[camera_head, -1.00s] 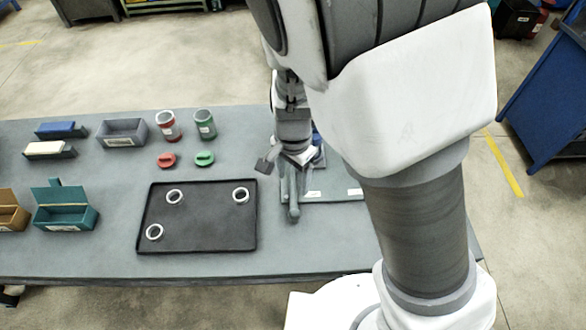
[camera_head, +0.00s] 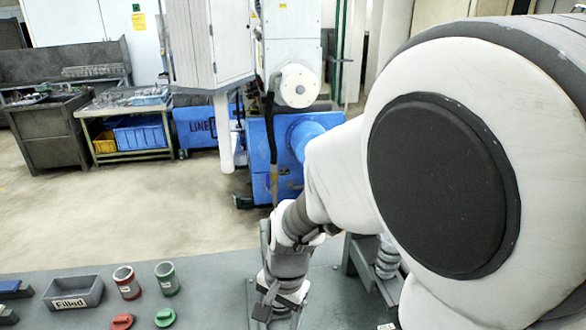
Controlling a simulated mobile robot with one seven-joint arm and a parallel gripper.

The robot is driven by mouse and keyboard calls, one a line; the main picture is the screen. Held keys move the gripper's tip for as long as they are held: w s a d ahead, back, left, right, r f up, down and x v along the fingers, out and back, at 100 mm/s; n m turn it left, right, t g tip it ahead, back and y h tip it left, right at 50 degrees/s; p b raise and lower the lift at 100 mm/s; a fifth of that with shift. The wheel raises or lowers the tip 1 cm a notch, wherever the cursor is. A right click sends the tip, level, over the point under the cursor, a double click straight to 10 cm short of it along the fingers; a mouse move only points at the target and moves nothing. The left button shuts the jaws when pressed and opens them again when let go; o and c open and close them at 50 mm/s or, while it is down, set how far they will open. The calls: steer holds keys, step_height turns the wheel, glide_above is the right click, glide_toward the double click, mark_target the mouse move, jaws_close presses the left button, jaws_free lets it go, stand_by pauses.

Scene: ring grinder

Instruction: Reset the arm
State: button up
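My arm fills the right side of the head view, with its large pale joint close to the camera. It reaches down over the grey worktable (camera_head: 212,290). My gripper (camera_head: 277,312) is at the bottom edge of the view, pointing down over the table to the right of the green container. A dark finger pad shows at its left. Its other fingertip is not clear, so I cannot tell how far apart the fingers are or whether anything is between them.
A grey bin labelled "Filled" (camera_head: 82,303), a red-rimmed can (camera_head: 126,282) and a green can (camera_head: 167,278) stand left of my gripper. A red lid (camera_head: 122,321) and a green lid (camera_head: 165,317) lie before them. Blue machinery (camera_head: 262,160) stands beyond open floor.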

steer(key=s+d+r+n+t+b, duration=0.1)
steer(key=s+d+r+n+t, duration=0.1)
steer(key=s+d+r, duration=0.2)
steer(key=s+d+r+n+t+h+b, duration=0.1)
steer(key=s+d+r+n+t+b, duration=0.1)
steer(key=d+r, duration=0.7)
steer(key=s+d+n+t, duration=0.1)
steer(key=s+d, duration=0.1)
steer(key=d, duration=0.2)
steer(key=shift+s+d+r+h+b, duration=0.15)
steer(key=shift+s+r+h+b, duration=0.1)
steer(key=shift+s+h+b, duration=0.1)
